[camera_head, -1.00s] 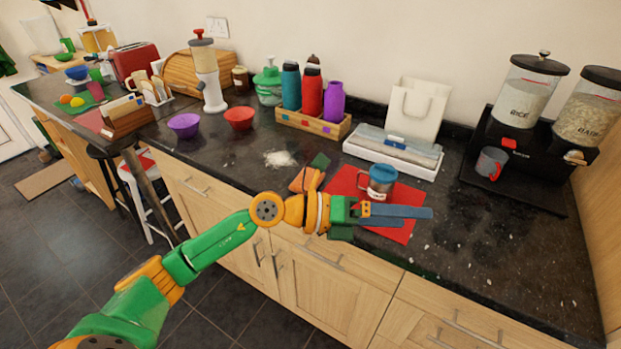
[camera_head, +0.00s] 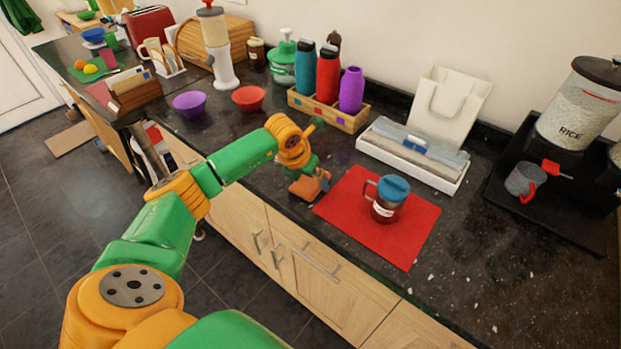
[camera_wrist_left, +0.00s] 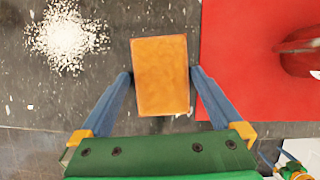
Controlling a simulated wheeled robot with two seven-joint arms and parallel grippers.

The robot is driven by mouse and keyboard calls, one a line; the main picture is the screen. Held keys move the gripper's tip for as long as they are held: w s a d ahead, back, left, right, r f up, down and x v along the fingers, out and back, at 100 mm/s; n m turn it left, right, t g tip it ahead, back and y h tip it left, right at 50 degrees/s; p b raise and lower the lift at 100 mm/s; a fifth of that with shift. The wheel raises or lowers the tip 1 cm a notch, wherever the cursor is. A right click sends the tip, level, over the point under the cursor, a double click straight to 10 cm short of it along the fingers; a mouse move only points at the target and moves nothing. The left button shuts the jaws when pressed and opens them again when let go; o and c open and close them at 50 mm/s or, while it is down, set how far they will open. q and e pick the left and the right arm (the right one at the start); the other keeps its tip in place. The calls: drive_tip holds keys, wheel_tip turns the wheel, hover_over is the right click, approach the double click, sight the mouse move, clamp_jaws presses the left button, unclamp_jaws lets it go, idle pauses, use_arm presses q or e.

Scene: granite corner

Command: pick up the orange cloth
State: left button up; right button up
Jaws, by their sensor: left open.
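The orange cloth (camera_wrist_left: 160,92) is a folded rectangle on the dark counter, beside the left edge of the red mat (camera_wrist_left: 228,60). In the head view the cloth (camera_head: 304,188) shows partly behind my left gripper (camera_head: 320,180). In the left wrist view my left gripper (camera_wrist_left: 161,73) is open, with one blue finger on each side of the cloth's near part. Small gaps show between fingers and cloth. Whether the fingertips are at the cloth's height I cannot tell.
A mug with a blue lid (camera_head: 388,198) stands on the red mat, right of the cloth. White crumbs (camera_wrist_left: 66,36) lie left of it. A wooden bottle crate (camera_head: 330,112) and a white tray (camera_head: 412,155) stand behind. The counter's front edge is close.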

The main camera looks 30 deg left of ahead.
use_arm(q)
drive_tip(key=shift+w+f, duration=0.1)
drive_tip(key=shift+w, duration=0.1)
drive_tip(key=shift+s, duration=0.1)
use_arm(e)
drive_tip(key=shift+w, duration=0.3)
use_arm(q)
drive_tip(key=shift+s, duration=0.15)
use_arm(e)
drive_tip(key=shift+s+f, duration=0.1)
drive_tip(key=shift+f, duration=0.1)
